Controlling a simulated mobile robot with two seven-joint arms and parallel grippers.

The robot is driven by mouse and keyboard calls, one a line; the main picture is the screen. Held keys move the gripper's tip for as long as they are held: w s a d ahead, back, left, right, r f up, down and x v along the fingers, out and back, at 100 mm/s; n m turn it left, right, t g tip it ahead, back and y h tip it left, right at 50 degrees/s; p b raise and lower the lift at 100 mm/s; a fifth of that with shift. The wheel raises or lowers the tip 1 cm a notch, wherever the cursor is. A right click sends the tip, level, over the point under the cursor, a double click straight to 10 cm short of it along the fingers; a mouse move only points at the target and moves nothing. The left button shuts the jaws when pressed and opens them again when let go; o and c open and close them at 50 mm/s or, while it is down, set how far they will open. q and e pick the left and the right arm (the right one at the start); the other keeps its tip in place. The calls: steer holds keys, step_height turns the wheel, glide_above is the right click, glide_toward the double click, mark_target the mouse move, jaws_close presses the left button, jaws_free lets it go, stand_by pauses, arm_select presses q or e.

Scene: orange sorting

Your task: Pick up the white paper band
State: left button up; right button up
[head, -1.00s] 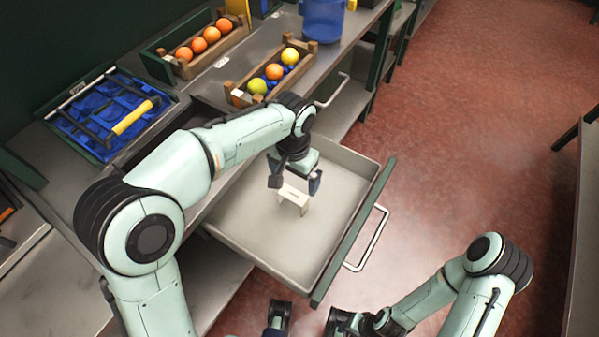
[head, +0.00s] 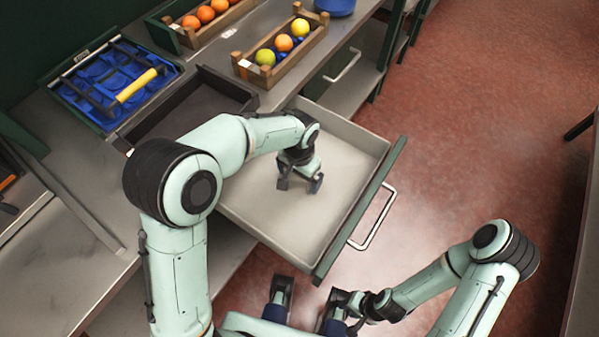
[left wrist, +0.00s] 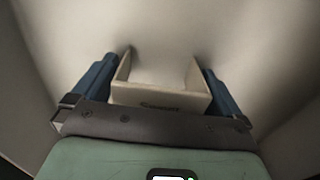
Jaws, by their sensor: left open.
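The white paper band (left wrist: 160,97) shows in the left wrist view as an open, U-shaped pale strip with small dark print. It stands on the drawer floor between the two blue fingers of my left gripper (left wrist: 158,88), which is open. The fingers are on either side of the band; I cannot tell whether they touch it. In the head view my left gripper (head: 300,184) is low inside the open drawer (head: 335,150), and the band is hidden there. My right gripper (head: 308,298) is open and empty in front of the drawer, at the bottom of the head view.
Drawer walls surround my left gripper, with free floor around it. On the counter are a crate of mixed fruit (head: 243,70), a crate of oranges (head: 185,37), a blue tray with a yellow-handled tool (head: 140,86) and a blue container (head: 335,6).

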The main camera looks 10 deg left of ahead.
arm_select(q)
steer(key=shift+f, duration=0.25)
steer(key=c, duration=0.8)
steer(key=shift+r, duration=0.15)
